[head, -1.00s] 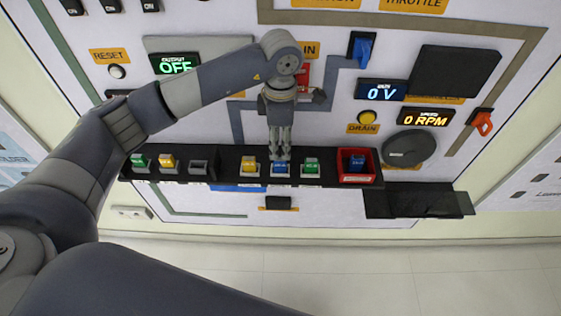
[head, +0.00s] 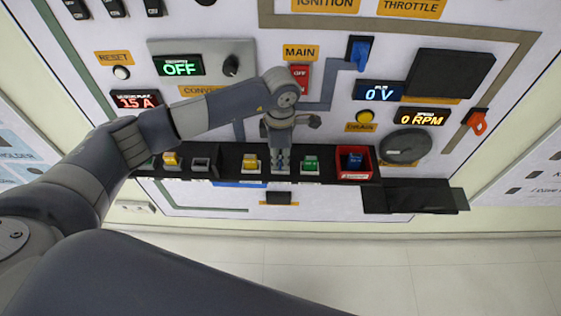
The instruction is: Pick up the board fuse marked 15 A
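A black rack (head: 226,160) on the panel front holds several coloured fuses. My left gripper (head: 281,164) points down at the rack's middle, between a yellow fuse (head: 250,162) and a green fuse (head: 311,164). Its fingers are at a blue fuse's socket and largely cover that fuse. I cannot tell whether they are closed on it. Another blue fuse (head: 355,159) sits in a red holder (head: 354,176) at the right end. Another yellow fuse (head: 171,159) is left of an empty grey socket (head: 201,164). The fuse markings are too small to read. My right gripper is not in view.
A display (head: 137,101) at the left reads 15 A. Other displays read OFF, 0 V and 0 RPM. A red main switch (head: 300,78) is behind my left wrist. A dark tray (head: 415,197) juts out at lower right. The floor in front is clear.

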